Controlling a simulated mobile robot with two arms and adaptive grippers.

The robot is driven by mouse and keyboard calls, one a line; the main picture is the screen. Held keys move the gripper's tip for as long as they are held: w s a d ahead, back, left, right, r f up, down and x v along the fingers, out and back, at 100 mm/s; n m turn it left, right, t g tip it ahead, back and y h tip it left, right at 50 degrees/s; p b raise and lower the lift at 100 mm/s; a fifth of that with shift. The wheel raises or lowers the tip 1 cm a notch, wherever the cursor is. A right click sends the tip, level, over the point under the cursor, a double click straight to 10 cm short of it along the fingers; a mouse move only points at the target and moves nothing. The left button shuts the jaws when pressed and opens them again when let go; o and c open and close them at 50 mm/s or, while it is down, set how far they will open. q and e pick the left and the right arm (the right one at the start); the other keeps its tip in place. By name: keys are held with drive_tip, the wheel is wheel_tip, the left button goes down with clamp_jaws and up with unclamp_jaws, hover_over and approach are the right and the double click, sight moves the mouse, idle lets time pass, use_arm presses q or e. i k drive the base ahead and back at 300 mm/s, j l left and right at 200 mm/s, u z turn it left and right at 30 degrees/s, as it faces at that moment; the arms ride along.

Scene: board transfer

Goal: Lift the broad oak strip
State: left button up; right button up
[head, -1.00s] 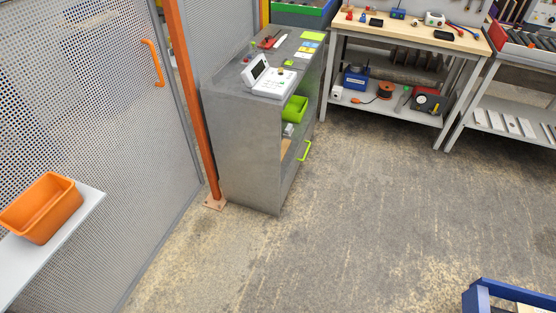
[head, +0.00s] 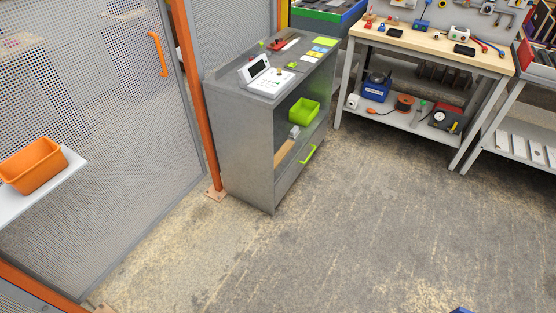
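A light wooden piece (head: 285,151) lies on the lower shelf inside the grey cabinet (head: 240,150). It is small in the picture, and I cannot tell whether it is the broad oak strip. A small pale grey object (head: 294,132) sits at its far end, beside a green bin (head: 304,111). Neither of my grippers is in view.
An orange bin (head: 33,166) stands on a white shelf at the left, by a mesh fence with an orange post (head: 195,100). A wood-topped workbench (head: 430,38) stands at the back right. The concrete floor (head: 340,235) ahead is clear.

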sight(286, 148)
drive_tip(key=i+l+u, duration=0.1)
drive_tip(key=u, duration=0.55)
drive_tip(key=i+l+u, duration=0.15)
drive_tip(key=l, duration=0.2)
drive_tip(key=i+l+u, duration=0.3)
drive_tip(key=l, duration=0.45)
drive_tip(key=i+l+u, duration=0.1)
drive_tip(key=i+l, duration=0.15)
drive_tip(key=l, duration=0.15)
drive_tip(key=i+l+u, duration=0.15)
drive_tip(key=l, duration=0.25)
